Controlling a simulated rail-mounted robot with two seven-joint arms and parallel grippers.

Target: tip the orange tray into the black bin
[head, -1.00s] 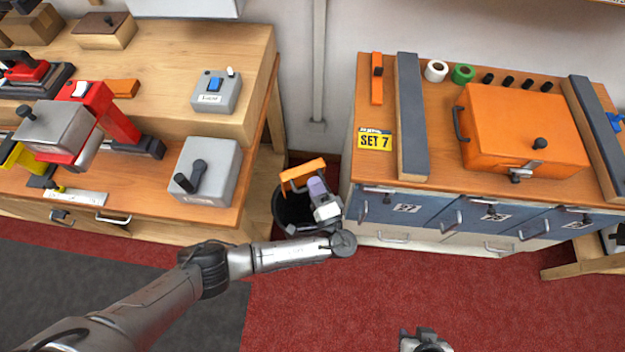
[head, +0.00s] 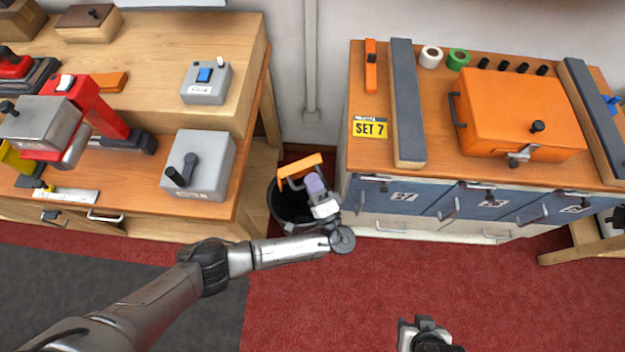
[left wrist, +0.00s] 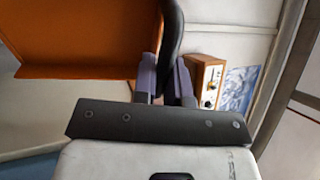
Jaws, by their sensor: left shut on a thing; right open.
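The orange tray (head: 300,171) is held over the black bin (head: 290,212) in the gap between the two benches. It looks tilted, with an edge towards me; its inside is hidden. My left gripper (head: 318,187) is beside the tray's right end, above the bin. In the left wrist view, its fingers (left wrist: 166,82) are shut on a dark curved handle (left wrist: 173,35), with the tray's orange wall (left wrist: 75,35) at upper left. The bin's inside looks dark; I cannot tell its contents. My right gripper (head: 424,335) is open and empty over the red floor, partly cut off.
The left bench holds a grey box with a lever (head: 199,165) near the bin. The right cabinet (head: 395,200) carries a large orange case (head: 520,108) and a yellow SET 7 sign (head: 370,127). Red floor (head: 320,290) lies clear in front.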

